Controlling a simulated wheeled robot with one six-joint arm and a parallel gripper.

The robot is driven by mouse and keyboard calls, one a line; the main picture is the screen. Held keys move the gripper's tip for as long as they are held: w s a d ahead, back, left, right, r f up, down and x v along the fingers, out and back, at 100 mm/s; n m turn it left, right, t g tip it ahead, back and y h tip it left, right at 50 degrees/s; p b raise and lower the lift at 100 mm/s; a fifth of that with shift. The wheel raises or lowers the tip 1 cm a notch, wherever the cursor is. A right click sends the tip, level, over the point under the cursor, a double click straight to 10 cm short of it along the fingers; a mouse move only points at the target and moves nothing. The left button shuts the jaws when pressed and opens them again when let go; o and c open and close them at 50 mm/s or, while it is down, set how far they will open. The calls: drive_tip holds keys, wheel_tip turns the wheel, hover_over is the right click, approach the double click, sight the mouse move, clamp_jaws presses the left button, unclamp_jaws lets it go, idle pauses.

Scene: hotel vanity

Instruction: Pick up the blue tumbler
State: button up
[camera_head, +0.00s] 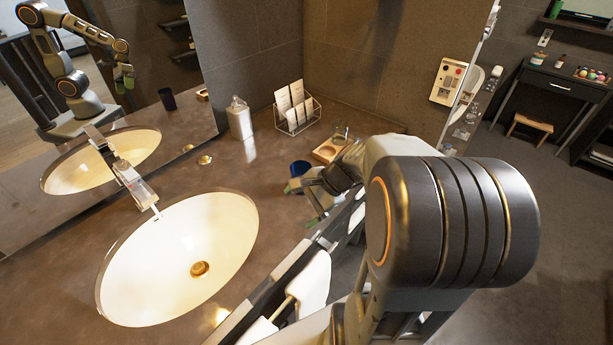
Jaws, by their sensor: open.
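The blue tumbler (298,168) stands upright on the brown vanity counter, right of the sink and in front of the card rack. My gripper (302,203) is just on the near side of it, with its green fingertips apart. One fingertip overlaps the lower part of the tumbler in this view. I cannot tell whether they touch. Nothing shows between the fingers. My arm hides part of the counter to the right of the tumbler.
A white oval sink (175,262) with a faucet (135,184) lies to the left. Behind are a soap bottle (239,119) and a wire rack with cards (297,108). A wooden tray (327,152) sits right of the tumbler. Counter between sink and tumbler is clear.

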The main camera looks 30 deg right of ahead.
drive_tip(key=shift+o, duration=0.3)
drive_tip(key=w+d+m+t+y, duration=0.1)
drive_tip(key=w+d+m+t, duration=0.2)
drive_tip(key=d+m, duration=0.3)
drive_tip(key=shift+w+d+r+m+t+y+p, duration=0.15)
drive_tip(key=shift+w+d+m+t+y+p, duration=0.25)
drive_tip(key=shift+m, duration=0.3)
drive_tip(key=m+t+p, duration=0.1)
drive_tip(key=m+t, duration=0.3)
drive_tip(key=m, duration=0.3)
approach(293, 169)
drive_tip(key=a, duration=0.1)
drive_tip(key=shift+h, duration=0.4)
drive_tip(key=shift+p+x, duration=0.9)
drive_tip(key=shift+x, duration=2.35)
drive_tip(key=shift+w+d, duration=0.1)
drive_tip(key=c, duration=1.1)
